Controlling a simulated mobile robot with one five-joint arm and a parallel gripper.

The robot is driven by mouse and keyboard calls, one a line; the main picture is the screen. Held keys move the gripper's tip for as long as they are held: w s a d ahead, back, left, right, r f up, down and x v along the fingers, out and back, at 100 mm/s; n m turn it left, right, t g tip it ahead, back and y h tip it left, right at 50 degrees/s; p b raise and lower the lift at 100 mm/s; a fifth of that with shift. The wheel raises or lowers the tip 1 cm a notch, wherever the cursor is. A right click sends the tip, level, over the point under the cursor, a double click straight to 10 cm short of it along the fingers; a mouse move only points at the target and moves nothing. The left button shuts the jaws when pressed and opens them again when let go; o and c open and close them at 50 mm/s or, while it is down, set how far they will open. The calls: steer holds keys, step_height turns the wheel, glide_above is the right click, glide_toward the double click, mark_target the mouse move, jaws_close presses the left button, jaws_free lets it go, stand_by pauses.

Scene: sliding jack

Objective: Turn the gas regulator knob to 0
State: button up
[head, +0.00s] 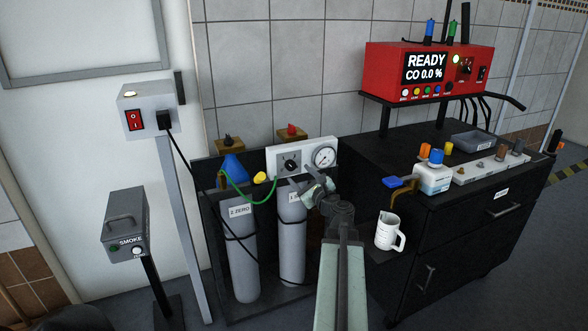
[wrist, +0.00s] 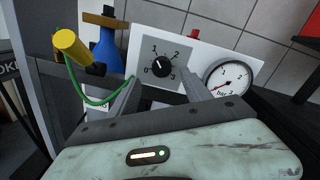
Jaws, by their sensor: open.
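The gas regulator knob (wrist: 162,66) is a small black dial on a grey plate, with the numbers 0 to 3 around it. Its white mark appears to point up-left, near 1, but is small. The knob also shows in the head view (head: 291,165), on a white panel above the gas cylinders. A round gauge (wrist: 228,78) sits right of it, its red needle pointing down-left. My gripper (wrist: 162,82) is open and empty. Its two fingers are spread below and either side of the knob, apart from it. In the head view my gripper (head: 303,177) is just below the panel.
Two grey cylinders (head: 240,255) stand below the panel. A green hose (wrist: 95,101) and yellow part (wrist: 72,46) lie left of the knob. A black cabinet (head: 445,235) with a white jug (head: 390,232) beside it stands right. A red analyser (head: 430,70) is above the cabinet.

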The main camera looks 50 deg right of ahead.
mark_target(292, 167)
steer(key=x, duration=0.6)
steer(key=shift+w+d, duration=0.1)
steer(key=shift+d, duration=0.15)
jaws_close()
steer(key=n, duration=0.3)
steer(key=n+p, duration=0.1)
steer(key=n, duration=0.3)
steer(key=shift+n+g, duration=0.3)
steer(key=n, duration=0.4)
steer(key=shift+a+n+h, duration=0.15)
steer(key=shift+n+h, duration=0.15)
steer(key=shift+n, duration=1.6)
